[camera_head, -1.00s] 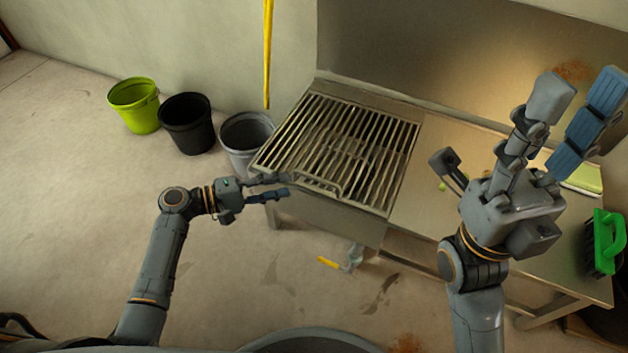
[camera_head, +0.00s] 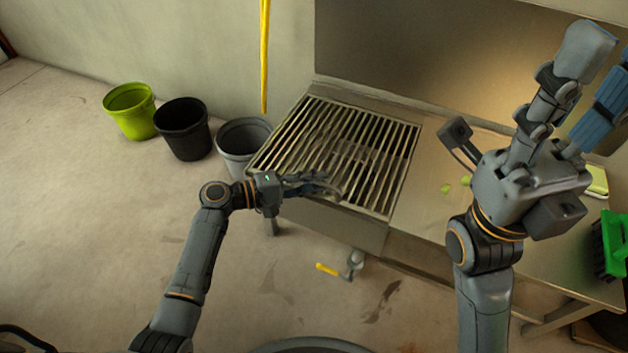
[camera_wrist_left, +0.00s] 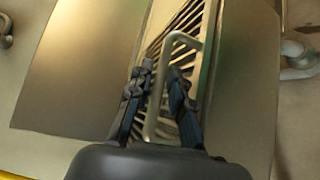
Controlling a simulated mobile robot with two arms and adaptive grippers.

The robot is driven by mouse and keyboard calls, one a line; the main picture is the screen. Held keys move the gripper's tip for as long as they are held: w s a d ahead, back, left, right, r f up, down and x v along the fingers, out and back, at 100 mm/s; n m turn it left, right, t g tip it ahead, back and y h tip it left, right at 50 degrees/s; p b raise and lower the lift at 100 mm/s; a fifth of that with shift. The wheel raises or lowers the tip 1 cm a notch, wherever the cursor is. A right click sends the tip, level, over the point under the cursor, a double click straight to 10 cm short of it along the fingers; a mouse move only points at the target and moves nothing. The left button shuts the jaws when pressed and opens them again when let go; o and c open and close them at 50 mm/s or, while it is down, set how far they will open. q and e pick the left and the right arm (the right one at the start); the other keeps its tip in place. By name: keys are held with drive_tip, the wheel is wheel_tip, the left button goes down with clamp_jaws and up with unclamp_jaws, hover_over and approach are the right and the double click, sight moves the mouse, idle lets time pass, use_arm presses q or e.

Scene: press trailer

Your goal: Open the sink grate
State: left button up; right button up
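The sink grate (camera_head: 372,148), a panel of parallel metal bars, lies flat over the sink in the counter. A bent metal handle is at its front edge, partly hidden by my left gripper in the head view and clear in the left wrist view (camera_wrist_left: 152,112). My left gripper (camera_head: 330,184) is at that handle. In the left wrist view its dark fingers (camera_wrist_left: 160,80) are apart, with the handle bar between them; I cannot tell whether either finger touches it. My right gripper (camera_head: 600,75) is raised over the counter's right part, fingers spread and empty.
Green (camera_head: 131,112), black (camera_head: 183,130) and grey (camera_head: 240,145) buckets stand on the floor left of the sink. A yellow pole (camera_head: 264,60) hangs behind. A green brush (camera_head: 612,245) is at the right. A yellow-handled tap (camera_head: 352,266) is below the sink front.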

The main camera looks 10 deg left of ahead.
use_arm(q)
clamp_jaws()
